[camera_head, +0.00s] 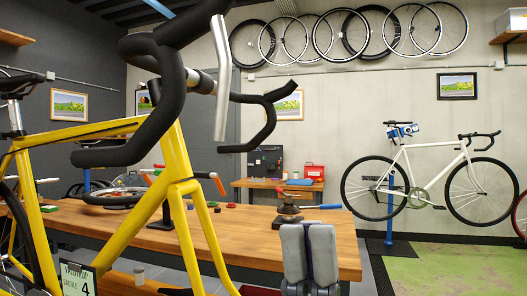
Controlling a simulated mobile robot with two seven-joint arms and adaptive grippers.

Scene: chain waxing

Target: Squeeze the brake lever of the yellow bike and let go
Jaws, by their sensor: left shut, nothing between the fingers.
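The yellow bike (174,165) fills the left of the head view, close to me. Its black drop handlebar (168,90) curves across the upper part. The silver brake lever (221,85) hangs down from the bar, long and upright. My left gripper (308,232) shows at the bottom, right of centre, with its grey fingers together and nothing between them. It is below and to the right of the lever, apart from it. My right gripper is not in view.
A wooden workbench (345,245) stands behind the bike with small tools on it. A white bike (432,150) hangs on a blue stand (390,205) at the right. Several wheels hang on the wall. The green floor (460,268) is open at the lower right.

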